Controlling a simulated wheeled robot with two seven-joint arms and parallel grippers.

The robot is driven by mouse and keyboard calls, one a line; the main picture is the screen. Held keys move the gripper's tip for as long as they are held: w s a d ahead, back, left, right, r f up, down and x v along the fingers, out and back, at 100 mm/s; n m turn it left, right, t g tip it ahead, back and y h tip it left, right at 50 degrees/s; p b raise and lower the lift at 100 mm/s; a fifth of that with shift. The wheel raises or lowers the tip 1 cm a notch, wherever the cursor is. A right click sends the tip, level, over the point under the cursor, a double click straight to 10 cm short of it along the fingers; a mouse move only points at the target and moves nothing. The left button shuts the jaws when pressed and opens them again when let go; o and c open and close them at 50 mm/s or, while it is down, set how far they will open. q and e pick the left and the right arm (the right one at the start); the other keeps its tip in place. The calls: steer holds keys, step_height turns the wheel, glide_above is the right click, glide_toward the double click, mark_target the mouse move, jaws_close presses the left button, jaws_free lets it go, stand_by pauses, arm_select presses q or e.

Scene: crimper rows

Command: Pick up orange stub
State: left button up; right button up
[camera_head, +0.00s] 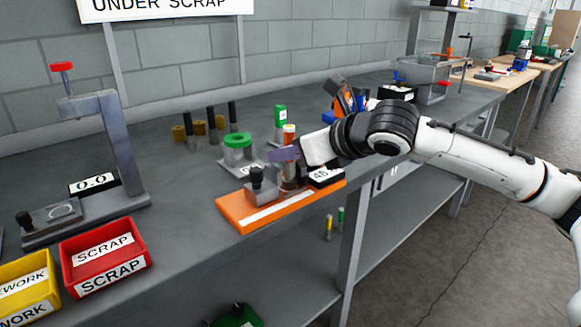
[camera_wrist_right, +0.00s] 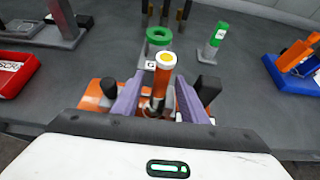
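The orange stub (camera_wrist_right: 163,82) stands upright with a white rim and a yellow centre on top. In the head view its upper part (camera_head: 289,131) shows just behind my right gripper (camera_head: 286,154), which hides the rest. In the wrist view the right gripper (camera_wrist_right: 158,92) is open, with one purple finger on each side of the stub. A gap shows at the left finger; contact at the right finger is unclear. The stub's lower end is over the orange fixture base (camera_head: 240,214); its seating is hidden. My left gripper is not in view.
A green ring-topped holder (camera_head: 238,140) and a green-topped piece (camera_head: 280,116) stand behind. Dark posts (camera_head: 211,124) stand farther back. A red scrap bin (camera_head: 105,257) and a press (camera_head: 122,150) are at left. A blue-and-orange stand (camera_wrist_right: 294,70) is at right.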

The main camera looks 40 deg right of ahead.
steer(key=shift+f, duration=0.35)
